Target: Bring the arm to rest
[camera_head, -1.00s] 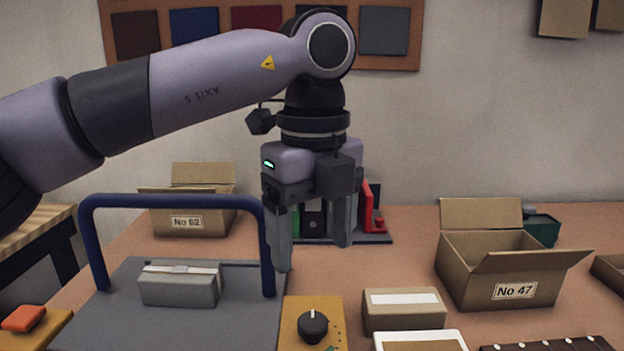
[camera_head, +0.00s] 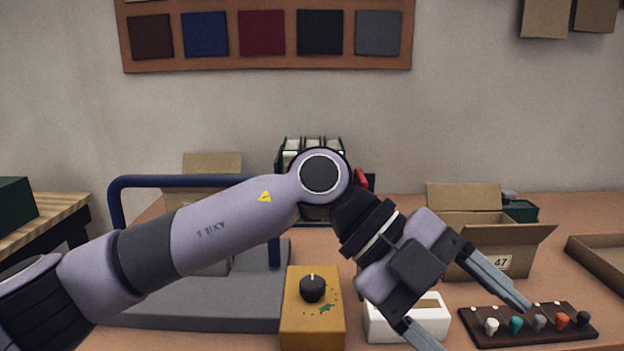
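My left arm comes in from the left and crosses the grey plate with the blue bar. Its gripper (camera_head: 468,322) points down and to the right, with its two fingers spread wide apart and nothing between them. The fingers hang in front of the white box (camera_head: 376,324) and the dark peg strip (camera_head: 530,312). I cannot tell how high above the table they are. My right gripper is not in view.
A yellow box with a black knob (camera_head: 312,290) stands at the front middle. A grey plate (camera_head: 200,318) with a blue bar (camera_head: 200,181) is at left. An open carton marked 47 (camera_head: 520,243) and a brown tray (camera_head: 598,262) are at right.

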